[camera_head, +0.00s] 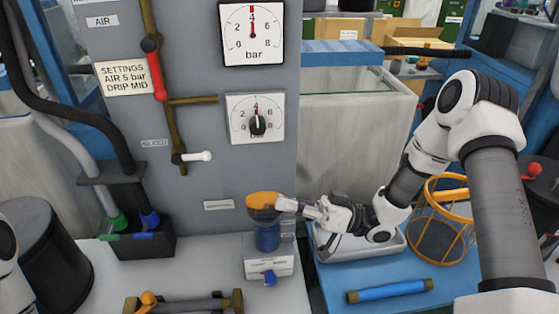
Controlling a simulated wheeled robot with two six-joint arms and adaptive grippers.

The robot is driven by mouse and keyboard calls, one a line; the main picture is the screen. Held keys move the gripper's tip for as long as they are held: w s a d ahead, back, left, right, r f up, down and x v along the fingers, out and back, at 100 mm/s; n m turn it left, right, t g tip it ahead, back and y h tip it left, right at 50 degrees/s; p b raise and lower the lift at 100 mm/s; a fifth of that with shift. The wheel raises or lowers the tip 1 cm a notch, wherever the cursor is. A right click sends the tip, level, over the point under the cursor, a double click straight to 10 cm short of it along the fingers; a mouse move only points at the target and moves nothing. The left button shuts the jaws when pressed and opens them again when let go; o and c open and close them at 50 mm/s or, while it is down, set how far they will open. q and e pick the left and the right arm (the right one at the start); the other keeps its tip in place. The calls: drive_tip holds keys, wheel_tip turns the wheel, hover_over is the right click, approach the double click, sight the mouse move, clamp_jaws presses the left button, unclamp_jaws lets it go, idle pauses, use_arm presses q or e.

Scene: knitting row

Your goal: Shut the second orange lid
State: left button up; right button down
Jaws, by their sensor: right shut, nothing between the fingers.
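One orange lid (262,199) shows, on top of a blue lubricator bowl (267,237) at the lower right of the grey panel. The lid looks roughly level; whether it is fully closed cannot be told. My right gripper (287,204) reaches in from the right, its fingers shut and empty. Its tips are at the lid's right edge and seem to touch it. The fingers hide part of that edge. No other orange lid can be made out clearly. My left gripper is out of view.
A pressure gauge (252,33) and a dial (256,119) sit above on the panel. A grey tray (330,254) lies under my right arm. An orange-rimmed basket (440,240) and a blue rod (390,291) are to the right. A black holder (135,236) with hoses stands left.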

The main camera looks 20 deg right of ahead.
drive_tip(key=shift+s+a+f+n+g+y+b, duration=0.15)
drive_tip(key=shift+s+f+n+g+b, duration=0.2)
drive_tip(key=shift+f+n+b, duration=0.45)
drive_tip(key=shift+s+f+n+g+y+b, duration=0.2)
drive_tip(key=shift+f+n+g+b, duration=0.1)
drive_tip(key=shift+f+n+b, duration=0.5)
drive_tip(key=shift+s+a+f+n+g+y+b, duration=0.15)
drive_tip(key=shift+s+f+n+g+b, duration=0.2)
drive_tip(key=shift+f+n+b, duration=0.45)
drive_tip(key=shift+f, duration=0.1)
